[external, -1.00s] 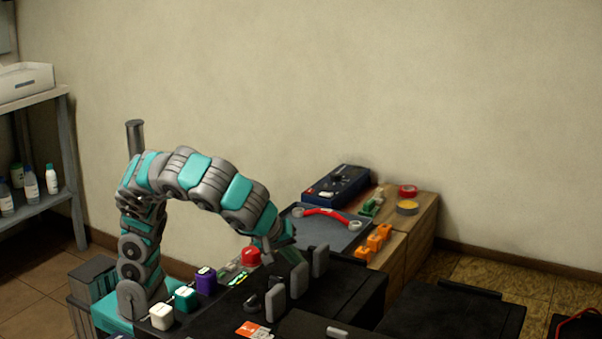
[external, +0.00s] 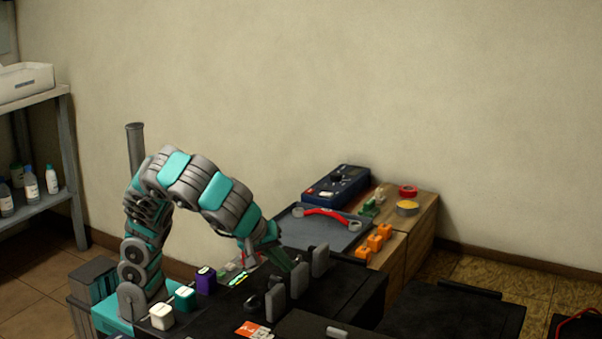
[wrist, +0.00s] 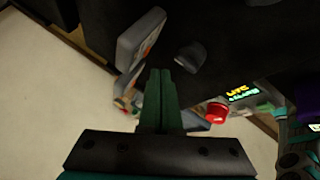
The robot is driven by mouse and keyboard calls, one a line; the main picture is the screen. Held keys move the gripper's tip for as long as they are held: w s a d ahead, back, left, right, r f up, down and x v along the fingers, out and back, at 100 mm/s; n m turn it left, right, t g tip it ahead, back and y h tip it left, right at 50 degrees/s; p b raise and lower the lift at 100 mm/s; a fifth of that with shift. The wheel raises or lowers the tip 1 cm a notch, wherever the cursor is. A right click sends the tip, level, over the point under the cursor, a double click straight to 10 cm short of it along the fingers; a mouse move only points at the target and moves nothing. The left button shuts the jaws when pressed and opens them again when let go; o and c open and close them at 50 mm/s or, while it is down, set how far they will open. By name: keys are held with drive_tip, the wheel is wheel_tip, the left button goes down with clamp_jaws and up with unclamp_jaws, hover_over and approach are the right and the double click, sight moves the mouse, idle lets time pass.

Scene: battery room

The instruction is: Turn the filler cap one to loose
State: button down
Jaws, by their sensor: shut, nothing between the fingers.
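Which part is filler cap one is not marked in these views. Several grey upright paddles stand in a row on the black unit; the nearest paddle (external: 275,302) has a dark rounded knob (external: 252,304) to its left. In the wrist view a grey paddle (wrist: 138,42) and a dark knob (wrist: 189,58) lie beyond my fingertips. My gripper (external: 290,266) points down by the paddle row in the external view. In the wrist view my gripper (wrist: 160,72) has its green fingers together, with nothing between them. I cannot tell whether they touch anything.
White (external: 161,317), teal (external: 185,298) and purple (external: 205,279) blocks line the unit's left edge. A red block (wrist: 215,113) sits beside a lit display (wrist: 243,96). Behind are a grey tray (external: 330,232), a blue meter (external: 338,186) and orange pieces (external: 375,243).

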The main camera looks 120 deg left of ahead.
wheel_tip(320, 180, up, 4)
drive_tip(key=w+d+p, duration=0.1)
drive_tip(key=d+p, duration=0.2)
drive_tip(key=p, duration=0.2)
drive_tip(key=m+t+h+b, duration=0.1)
drive_tip(key=m+t+b, duration=0.15)
drive_tip(key=b, duration=0.55)
approach(294, 262)
drive_tip(key=s+d+r, duration=0.3)
drive_tip(key=s, duration=0.2)
drive_tip(key=shift+m+g, duration=0.35)
drive_tip(key=shift+m, duration=0.1)
drive_tip(key=x, duration=0.9)
drive_tip(key=shift+w+a+f, duration=0.1)
drive_tip(key=shift+a+f, duration=0.15)
drive_tip(key=shift+w+a, duration=0.25)
drive_tip(key=shift+w, duration=0.75)
drive_tip(key=shift+w+a, duration=0.25)
drive_tip(key=shift+w, duration=0.75)
drive_tip(key=shift+w, duration=0.1)
drive_tip(key=shift+w+d+b, duration=0.25)
drive_tip(key=shift+w+b, duration=0.4)
drive_tip(key=shift+w, duration=0.85)
